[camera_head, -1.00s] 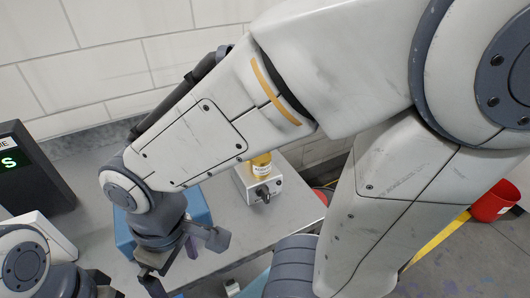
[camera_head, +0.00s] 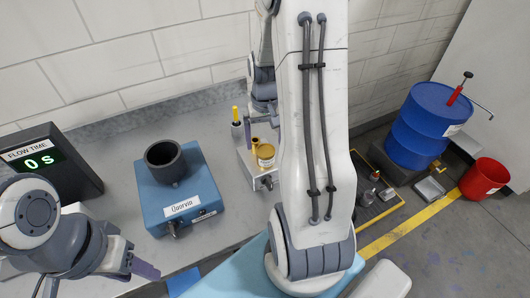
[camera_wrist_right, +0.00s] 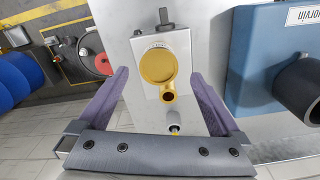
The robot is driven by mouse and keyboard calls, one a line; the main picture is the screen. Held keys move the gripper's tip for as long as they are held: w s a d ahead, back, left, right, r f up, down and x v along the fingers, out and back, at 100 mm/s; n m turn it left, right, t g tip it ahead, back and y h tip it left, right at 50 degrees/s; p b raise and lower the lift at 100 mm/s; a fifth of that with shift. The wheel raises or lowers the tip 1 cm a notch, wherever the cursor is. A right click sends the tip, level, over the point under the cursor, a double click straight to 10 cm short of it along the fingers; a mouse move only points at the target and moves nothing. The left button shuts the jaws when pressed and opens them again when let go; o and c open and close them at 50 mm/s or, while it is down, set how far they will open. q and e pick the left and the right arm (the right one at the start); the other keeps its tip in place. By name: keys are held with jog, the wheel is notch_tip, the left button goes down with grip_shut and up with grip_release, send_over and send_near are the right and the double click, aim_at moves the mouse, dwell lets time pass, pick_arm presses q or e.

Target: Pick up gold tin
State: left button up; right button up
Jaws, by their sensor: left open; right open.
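The gold tin (camera_head: 265,157) stands on a small pale box-shaped device near the back of the bench, left of my right arm. In the right wrist view the round gold top of the tin (camera_wrist_right: 157,64) lies between the two purple fingers of my right gripper (camera_wrist_right: 157,76), which is open, with gaps on both sides. In the head view my right wrist hangs just behind the tin, and its fingers are mostly hidden. My left gripper (camera_head: 97,280) is open and empty at the lower left, away from the tin.
A blue device (camera_head: 185,203) with a dark cup (camera_head: 165,162) stands left of the tin. A flow time display (camera_head: 45,165) is further left. A yellow-topped tool (camera_head: 236,118) stands behind.

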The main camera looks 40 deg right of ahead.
aim_at(265, 150)
notch_tip(265, 150, down, 2)
jog(key=shift+f, duration=0.1)
notch_tip(265, 150, down, 4)
jog(key=shift+d+f+p, duration=0.1)
jog(key=shift+p, duration=0.95)
jog(key=shift+f, duration=0.55)
jog(key=c, duration=1.5)
jog(key=shift+r, duration=0.1)
